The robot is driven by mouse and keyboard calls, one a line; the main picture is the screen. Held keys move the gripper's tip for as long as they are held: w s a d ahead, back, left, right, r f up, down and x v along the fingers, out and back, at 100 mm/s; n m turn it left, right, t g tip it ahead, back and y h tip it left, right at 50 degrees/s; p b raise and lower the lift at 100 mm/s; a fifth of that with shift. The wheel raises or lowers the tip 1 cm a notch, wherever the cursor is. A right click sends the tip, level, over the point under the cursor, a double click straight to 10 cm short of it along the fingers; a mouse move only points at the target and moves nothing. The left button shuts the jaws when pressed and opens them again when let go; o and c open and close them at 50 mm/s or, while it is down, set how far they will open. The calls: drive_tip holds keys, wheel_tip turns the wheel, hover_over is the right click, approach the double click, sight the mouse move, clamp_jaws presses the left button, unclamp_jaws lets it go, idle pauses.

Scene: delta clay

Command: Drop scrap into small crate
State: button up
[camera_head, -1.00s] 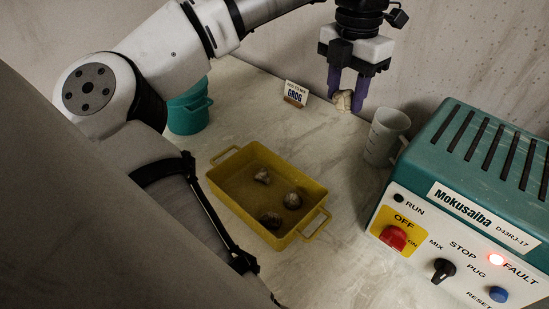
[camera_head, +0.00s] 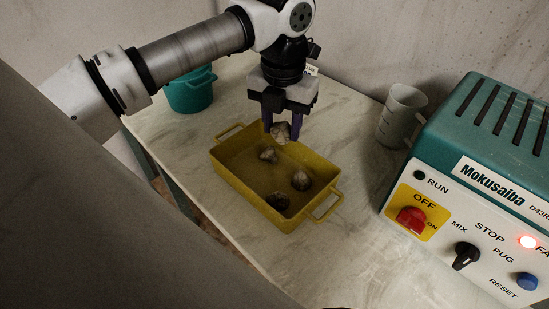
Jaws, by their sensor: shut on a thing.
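My gripper (camera_head: 283,128) has purple fingers and is shut on a lumpy grey-beige scrap (camera_head: 281,133). It holds the scrap above the far end of the small yellow crate (camera_head: 240,188). The crate is an open, shallow tray with a loop handle at each end, and it stands on the pale table. Inside it lie a scrap (camera_head: 268,155) near the far end, another scrap (camera_head: 301,180) at the right, and a darker scrap (camera_head: 277,201) near the front. The held scrap appears apart from the ones in the crate.
A teal pot (camera_head: 190,93) stands at the back left. The pale table (camera_head: 335,255) is clear in front of the crate.

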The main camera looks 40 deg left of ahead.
wheel_tip(320, 180, down, 2)
drive_tip(key=shift+f+b, duration=0.2)
drive_tip(key=shift+b, duration=0.25)
drive_tip(key=o, duration=1.1)
drive_tip(key=shift+r, duration=0.15)
wheel_tip(320, 180, up, 14)
drive_tip(key=p, duration=0.8)
drive_tip(key=shift+f+p, duration=0.2)
drive_tip(key=shift+p, duration=0.1)
drive_tip(key=shift+s, duration=0.1)
